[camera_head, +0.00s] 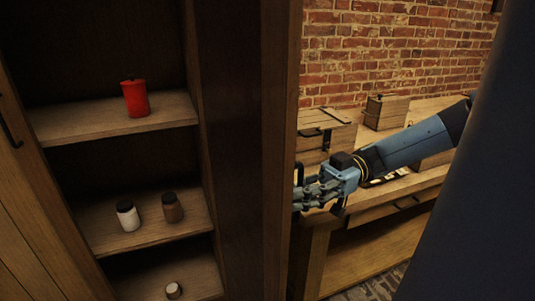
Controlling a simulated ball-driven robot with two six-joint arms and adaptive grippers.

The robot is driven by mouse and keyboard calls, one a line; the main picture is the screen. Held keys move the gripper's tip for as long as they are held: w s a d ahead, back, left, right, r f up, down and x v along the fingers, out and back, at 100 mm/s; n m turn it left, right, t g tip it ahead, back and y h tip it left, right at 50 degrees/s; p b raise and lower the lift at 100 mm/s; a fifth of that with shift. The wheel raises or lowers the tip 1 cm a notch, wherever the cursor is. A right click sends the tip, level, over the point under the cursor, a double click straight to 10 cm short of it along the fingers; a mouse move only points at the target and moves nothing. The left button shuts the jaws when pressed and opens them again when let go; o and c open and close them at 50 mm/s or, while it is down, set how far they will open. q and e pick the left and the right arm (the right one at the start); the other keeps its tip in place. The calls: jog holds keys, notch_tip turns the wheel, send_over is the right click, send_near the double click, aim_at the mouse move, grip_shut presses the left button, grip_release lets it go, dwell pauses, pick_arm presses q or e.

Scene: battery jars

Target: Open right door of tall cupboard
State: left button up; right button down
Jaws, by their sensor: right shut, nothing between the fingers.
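The tall cupboard shows its open right part, with shelves (165,112) in view. Its right door (232,150) stands swung out towards me, its dark inner face and lighter edge (281,150) visible. A dark handle (299,172) shows just past that edge, partly hidden. My right gripper (300,196) is shut and empty beside the door's outer side, close to the handle. Whether it touches the door or handle I cannot tell. My left gripper is not in view.
A red jar (135,98) stands on the upper shelf. A white jar (128,216) and a brown jar (172,207) stand below, a small pale jar (174,291) lower still. Wooden boxes (386,112) stand on the bench (425,178) behind my right arm.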

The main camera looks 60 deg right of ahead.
jog(key=shift+f, duration=0.1)
jog(key=c, duration=1.4)
grip_release()
jog(key=v, duration=1.2)
